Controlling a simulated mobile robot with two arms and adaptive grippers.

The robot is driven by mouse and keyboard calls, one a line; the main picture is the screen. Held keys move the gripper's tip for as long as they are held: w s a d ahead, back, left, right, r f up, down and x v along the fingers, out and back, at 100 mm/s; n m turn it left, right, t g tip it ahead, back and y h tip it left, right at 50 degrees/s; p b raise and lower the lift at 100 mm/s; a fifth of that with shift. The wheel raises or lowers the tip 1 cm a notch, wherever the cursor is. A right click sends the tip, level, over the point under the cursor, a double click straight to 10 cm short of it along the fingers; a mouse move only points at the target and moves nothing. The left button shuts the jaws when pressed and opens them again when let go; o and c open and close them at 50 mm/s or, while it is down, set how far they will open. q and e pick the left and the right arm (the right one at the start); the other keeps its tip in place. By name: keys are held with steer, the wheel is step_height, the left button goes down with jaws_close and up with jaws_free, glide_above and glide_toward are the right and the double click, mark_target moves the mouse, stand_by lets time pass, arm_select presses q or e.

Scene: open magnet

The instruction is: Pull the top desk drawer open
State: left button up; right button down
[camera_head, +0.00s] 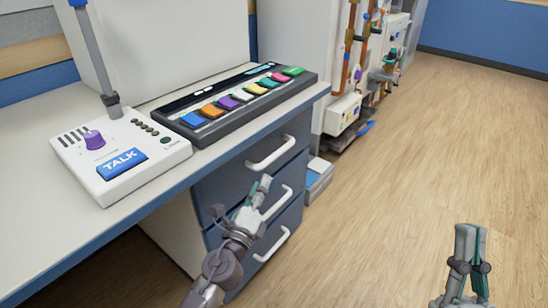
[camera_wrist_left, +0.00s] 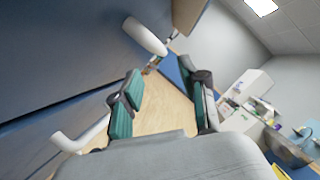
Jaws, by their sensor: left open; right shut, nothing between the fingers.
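The dark blue-grey desk drawers (camera_head: 235,180) are stacked under the desk's right end and look closed. The top drawer has a white bar handle (camera_head: 271,152) just below the desktop. My left gripper (camera_head: 260,187) is in front of the drawers, below the top handle and beside the middle handle (camera_head: 281,205). In the left wrist view my left gripper (camera_wrist_left: 163,97) is open, with nothing between its fingers. One white handle (camera_wrist_left: 145,36) lies beyond the fingertips there, and another shows at lower left. My right gripper (camera_head: 470,232) is shut and empty over the floor at lower right.
On the white desktop (camera_head: 60,235) stand a white TALK console (camera_head: 118,152) and a panel of coloured buttons (camera_head: 240,98). A lower drawer handle (camera_head: 272,246) sits near my left arm. Equipment with pipes (camera_head: 365,70) stands behind the drawers. Wooden floor (camera_head: 430,140) at right is clear.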

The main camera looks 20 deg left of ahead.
mark_target(274, 153)
arm_select(q)
steer(key=x, duration=0.9)
steer(key=shift+w, duration=0.35)
steer(key=shift+w+r, duration=0.15)
steer(key=shift+w, duration=0.3)
arm_select(e)
steer(key=shift+w+a+f+g+h, duration=0.15)
steer(key=shift+w+f+g+h, duration=0.35)
steer(key=shift+w+f+g, duration=0.55)
steer(key=shift+r, duration=0.1)
arm_select(q)
jaws_close()
arm_select(e)
steer(key=shift+w, duration=0.1)
